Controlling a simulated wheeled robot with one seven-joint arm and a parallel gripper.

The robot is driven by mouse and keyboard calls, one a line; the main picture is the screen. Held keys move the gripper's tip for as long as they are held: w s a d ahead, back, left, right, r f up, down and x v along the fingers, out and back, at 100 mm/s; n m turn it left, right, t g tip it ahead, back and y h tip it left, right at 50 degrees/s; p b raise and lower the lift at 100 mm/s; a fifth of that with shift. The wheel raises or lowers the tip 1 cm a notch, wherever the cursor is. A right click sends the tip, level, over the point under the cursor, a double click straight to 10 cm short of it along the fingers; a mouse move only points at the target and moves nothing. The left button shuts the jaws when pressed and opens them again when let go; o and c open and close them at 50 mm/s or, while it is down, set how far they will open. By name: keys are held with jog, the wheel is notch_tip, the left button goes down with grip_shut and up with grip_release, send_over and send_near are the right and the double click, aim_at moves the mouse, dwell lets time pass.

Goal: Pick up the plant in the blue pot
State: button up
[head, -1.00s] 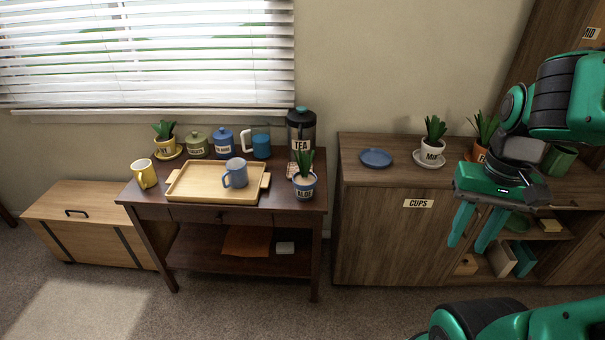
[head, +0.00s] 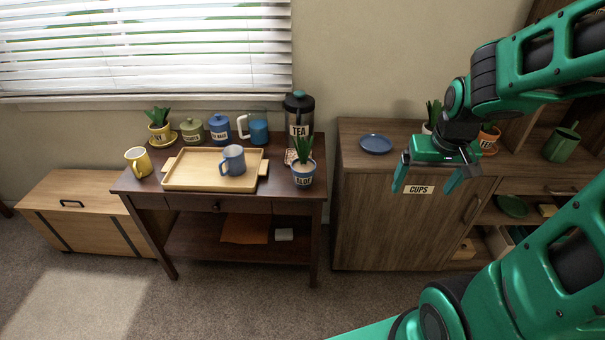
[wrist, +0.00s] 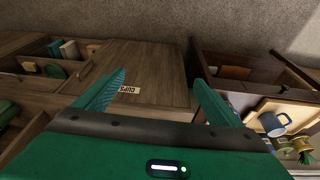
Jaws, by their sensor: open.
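I cannot make out the blue pot clearly in the wrist view.
Beside the pot on the table (head: 190,202) are a wooden tray (head: 200,183) with a blue mug (head: 232,160) and a tall TEA press (head: 299,115). A blue saucer (head: 376,143) lies on the cabinet (head: 385,225). Space between pot and gripper looks clear.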

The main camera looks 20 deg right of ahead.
jog(key=w+a+f+n+t, duration=0.1)
jog(key=w+f+t, duration=0.15)
jog(key=w, duration=0.55)
jog(key=n+t+y, duration=0.2)
jog(key=n+t, duration=0.2)
jog(key=t, duration=0.5)
send_near(303, 166)
jog(key=w, duration=0.1)
jog(key=w+d+f, duration=0.1)
jog(key=shift+w+d, duration=0.1)
jog(key=shift+w, duration=0.3)
jog(key=shift+a+f+t, duration=0.25)
jog(key=shift+f, duration=0.05)
jog(key=shift+a+f+t, duration=0.1)
jog(key=shift+a+t, duration=0.2)
jog(key=shift+a, duration=0.15)
jog(key=shift+s+d, duration=0.1)
jog(key=shift+a, duration=0.2)
jog(key=shift+t+y, duration=0.3)
jog(key=shift+x, duration=2.8)
jog(key=shift+d+x, duration=0.15)
jog(key=shift+x, duration=0.8)
jog(key=shift+d+x, duration=0.15)
jog(key=shift+x, duration=0.75)
jog(key=shift+w+a+f, duration=0.1)
jog(key=shift+w+f, duration=0.15)
jog(key=shift+w, duration=0.4)
